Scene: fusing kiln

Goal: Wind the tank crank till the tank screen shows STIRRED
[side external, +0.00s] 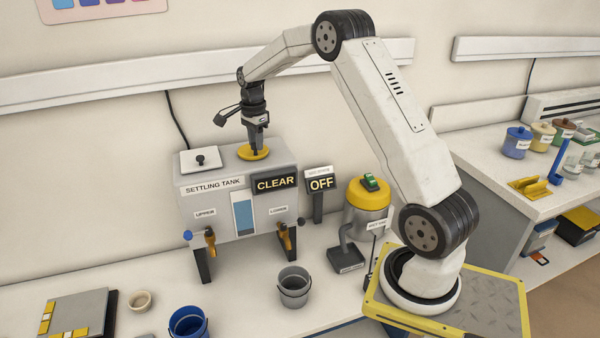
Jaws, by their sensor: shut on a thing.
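The settling tank (215,208) is a grey box on the bench, with a blue sight window on its front. Its tank screen (276,183) reads CLEAR in lit letters. The tank crank (246,154) is a yellow disc on the tank's top. My gripper (257,150) points down over the disc and is shut on the crank. The part between the fingers is too small and covered to make out.
A white lid with a black knob (200,161) lies left of the crank. A screen reading OFF (320,183) stands right of the tank, near a yellow-topped canister (369,194). Taps UPPER and LOWER face forward. A grey bucket (294,287) and blue bucket (188,323) stand in front.

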